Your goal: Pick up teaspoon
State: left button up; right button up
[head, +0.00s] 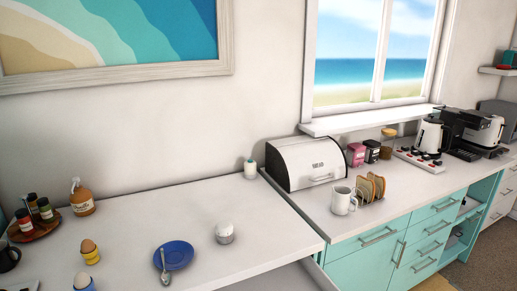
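The teaspoon (164,267) is a small silver spoon in the head view. It lies at the left edge of a blue saucer (182,252) on the white counter, its length running toward the counter's front. Whether it rests on the saucer's rim or partly beside it is hard to tell. Neither of my grippers shows in the head view.
A spice tray (34,231), a brown bottle (82,203) and a bread bin (305,163) are farther back. Counter behind the saucer is clear.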

aim_at(166, 278)
jog(key=k+j+z, duration=0.2)
jog(key=j, duration=0.25)
jog(key=k+j+z, duration=0.15)
jog(key=j, duration=0.3)
jog(key=k+j+z, duration=0.2)
jog(key=j, duration=0.25)
jog(key=k+j+z, duration=0.15)
jog(key=j, duration=0.25)
jog(key=k+j+z, duration=0.2)
jog(key=j, duration=0.2)
